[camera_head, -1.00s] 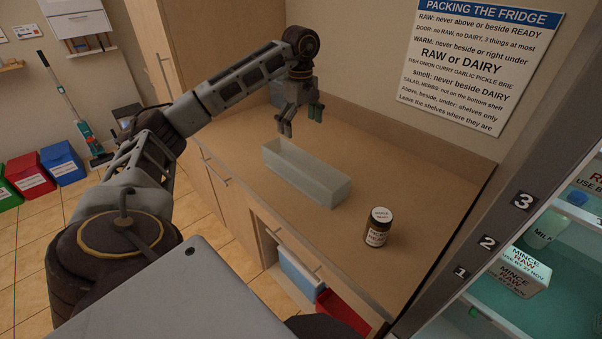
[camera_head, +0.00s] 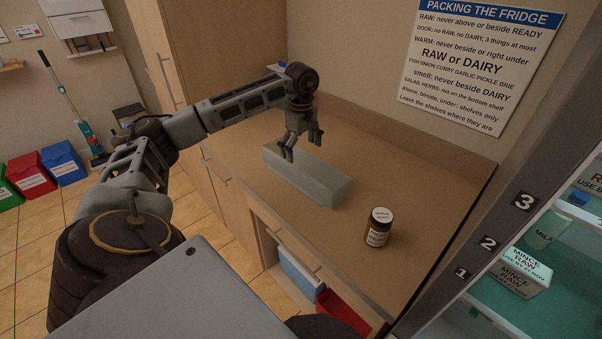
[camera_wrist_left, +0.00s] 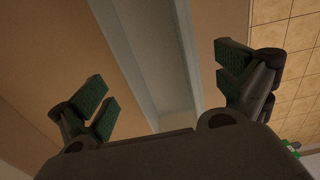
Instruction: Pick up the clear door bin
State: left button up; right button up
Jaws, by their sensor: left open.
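The clear door bin (camera_head: 322,183) is a long, pale, see-through trough lying on the wooden counter in the head view. My left gripper (camera_head: 301,152) points down over the bin's far left end. In the left wrist view the bin (camera_wrist_left: 160,62) runs between the two spread fingers of the left gripper (camera_wrist_left: 165,95), with a gap on both sides. The gripper is open, and I see no finger touching the bin. Part of the bin's far end is hidden behind the fingers in the head view. My right gripper is not in view.
A dark jar with a white lid (camera_head: 379,227) stands on the counter (camera_head: 420,190) right of the bin. The open fridge (camera_head: 540,270) with a mince pack (camera_head: 523,272) is at the right. A wall sign (camera_head: 480,65) hangs behind. Free counter lies right of the bin.

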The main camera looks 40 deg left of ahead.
pick_arm(q)
jog(key=shift+f, duration=0.15)
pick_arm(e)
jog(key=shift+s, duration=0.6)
pick_arm(q)
jog(key=shift+w+f+p, duration=0.1)
jog(key=shift+f+p, duration=0.2)
jog(key=shift+f, duration=2.15)
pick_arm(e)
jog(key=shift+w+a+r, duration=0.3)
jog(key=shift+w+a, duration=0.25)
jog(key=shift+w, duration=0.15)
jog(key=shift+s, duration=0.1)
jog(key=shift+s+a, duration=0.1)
